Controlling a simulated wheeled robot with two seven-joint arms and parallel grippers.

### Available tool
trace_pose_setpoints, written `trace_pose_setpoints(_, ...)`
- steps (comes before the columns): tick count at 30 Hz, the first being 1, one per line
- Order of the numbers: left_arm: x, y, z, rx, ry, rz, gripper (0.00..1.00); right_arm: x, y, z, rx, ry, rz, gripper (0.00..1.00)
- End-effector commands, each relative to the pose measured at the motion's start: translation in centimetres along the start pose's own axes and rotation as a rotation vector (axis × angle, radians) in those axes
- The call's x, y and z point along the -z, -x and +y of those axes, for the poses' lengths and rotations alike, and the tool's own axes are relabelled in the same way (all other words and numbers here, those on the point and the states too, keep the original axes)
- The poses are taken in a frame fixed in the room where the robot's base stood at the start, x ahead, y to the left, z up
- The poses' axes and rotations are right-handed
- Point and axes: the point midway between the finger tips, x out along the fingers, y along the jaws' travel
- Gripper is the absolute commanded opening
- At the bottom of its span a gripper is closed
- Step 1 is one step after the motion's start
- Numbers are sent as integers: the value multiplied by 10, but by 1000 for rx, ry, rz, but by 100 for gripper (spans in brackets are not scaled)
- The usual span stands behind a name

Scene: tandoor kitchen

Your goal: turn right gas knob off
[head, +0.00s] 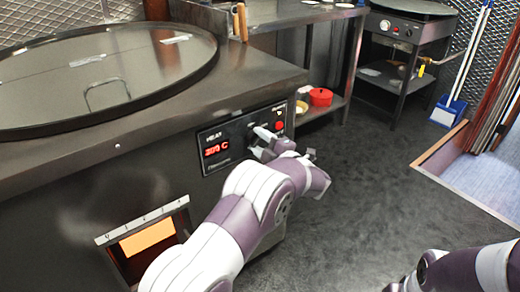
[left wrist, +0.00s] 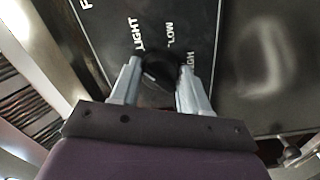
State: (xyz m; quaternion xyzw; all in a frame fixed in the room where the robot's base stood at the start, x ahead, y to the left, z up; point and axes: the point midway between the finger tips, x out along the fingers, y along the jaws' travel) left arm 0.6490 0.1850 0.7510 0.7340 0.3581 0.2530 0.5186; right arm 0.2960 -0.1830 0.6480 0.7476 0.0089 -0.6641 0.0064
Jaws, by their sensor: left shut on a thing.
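A black knob (left wrist: 160,72) sits on the dark control panel (left wrist: 105,30), beside the printed words LIGHT and LOW and a partly covered third label. My left gripper (left wrist: 159,66) has a finger on each side of the knob and is shut on it. In the head view the same panel (head: 210,134) is on the front of the tandoor counter, and my left gripper (head: 262,138) reaches its right part. The knob is hidden there behind the gripper. My right arm shows at the lower right of the head view, but its gripper is out of frame.
The panel has a red display (head: 216,149) and a red button (head: 279,125). A large round lid (head: 100,65) lies on the counter. A red pot (head: 320,97) stands on a low shelf. The dark floor (head: 370,180) right of the counter is clear.

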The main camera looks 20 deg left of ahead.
Motion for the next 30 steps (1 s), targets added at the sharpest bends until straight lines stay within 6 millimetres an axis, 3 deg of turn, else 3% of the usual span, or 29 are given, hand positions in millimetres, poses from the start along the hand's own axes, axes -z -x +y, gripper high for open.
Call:
trace_pose_setpoints(1, -2, 0, -5, 0, 42, 0, 15, -1, -11, 0, 0, 0, 0, 43)
trace_pose_setpoints(18, -2, 0, -5, 0, 569, 0, 15, -9, -76, 0, 0, 0, 0, 43)
trace_pose_setpoints(30, 0, 0, -2, 1, 809, 1, 15, -13, -107, 0, 0, 0, 0, 43)
